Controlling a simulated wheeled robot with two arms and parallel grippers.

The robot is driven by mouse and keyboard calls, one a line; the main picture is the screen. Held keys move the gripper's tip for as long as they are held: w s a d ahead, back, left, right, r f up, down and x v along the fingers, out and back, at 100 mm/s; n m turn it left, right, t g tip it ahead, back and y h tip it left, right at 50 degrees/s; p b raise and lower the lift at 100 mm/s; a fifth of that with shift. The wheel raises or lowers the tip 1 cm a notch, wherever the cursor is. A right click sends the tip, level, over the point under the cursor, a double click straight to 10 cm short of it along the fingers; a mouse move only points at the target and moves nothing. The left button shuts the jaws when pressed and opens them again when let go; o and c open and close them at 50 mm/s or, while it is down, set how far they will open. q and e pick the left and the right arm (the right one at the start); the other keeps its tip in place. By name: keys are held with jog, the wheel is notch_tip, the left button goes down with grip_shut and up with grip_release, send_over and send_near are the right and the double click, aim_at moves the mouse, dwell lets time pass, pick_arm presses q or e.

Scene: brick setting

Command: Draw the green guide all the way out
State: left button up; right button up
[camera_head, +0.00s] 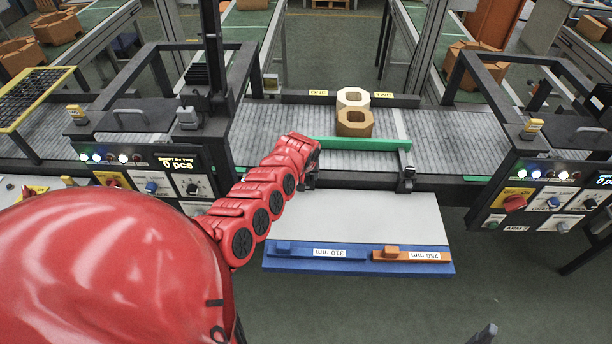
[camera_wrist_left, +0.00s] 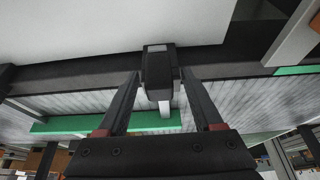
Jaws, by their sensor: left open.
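The green guide (camera_head: 362,144) is a long bar lying across the near part of the conveyor, in front of two stacked blocks; part of it also shows in the left wrist view (camera_wrist_left: 95,123). My left gripper (camera_head: 311,181) is at the conveyor's near edge, by the guide's left end. In the left wrist view my left gripper (camera_wrist_left: 158,78) is open, with one finger on each side of a dark block-shaped handle (camera_wrist_left: 158,60) on a pale stem. Whether the fingers touch it I cannot tell. A dark grey tip at the head view's bottom edge may belong to my right gripper (camera_head: 484,334).
A tan block (camera_head: 354,123) and a paler block (camera_head: 353,97) stand on the conveyor (camera_head: 270,128) behind the guide. A dark clamp (camera_head: 407,178) sits at the near edge on the right. A white board (camera_head: 370,218) in front carries blue and orange strips. Control panels flank both sides.

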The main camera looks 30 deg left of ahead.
pick_arm(q)
grip_shut()
dwell(0.4)
dwell(1.1)
